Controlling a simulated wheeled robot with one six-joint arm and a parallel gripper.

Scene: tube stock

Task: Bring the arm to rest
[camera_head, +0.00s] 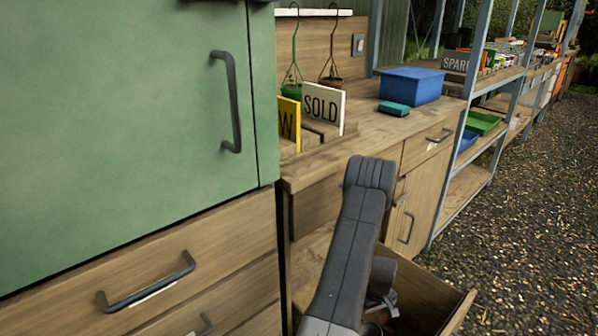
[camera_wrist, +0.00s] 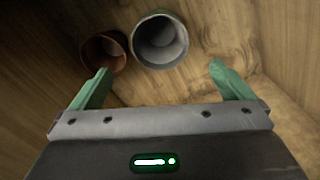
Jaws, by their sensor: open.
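My gripper (camera_wrist: 160,84) is open in the wrist view, with its two green fingers spread wide and nothing between their tips. Beyond the fingers, a brown pot (camera_wrist: 104,52) and a grey round container (camera_wrist: 160,42) stand side by side against wood. The grey one lies ahead of the gap between the fingers, the brown one near the left finger. In the head view my arm reaches down into an open wooden drawer (camera_head: 455,314); the gripper itself is hidden there.
A green cabinet (camera_head: 120,120) stands close on the left above wooden drawers (camera_head: 210,262). The worktop (camera_head: 375,130) holds a SOLD sign (camera_head: 322,108), a blue box (camera_head: 411,85) and a teal box (camera_head: 394,108). Metal shelving (camera_head: 462,190) stands beyond; gravel ground (camera_head: 530,210) is free at the right.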

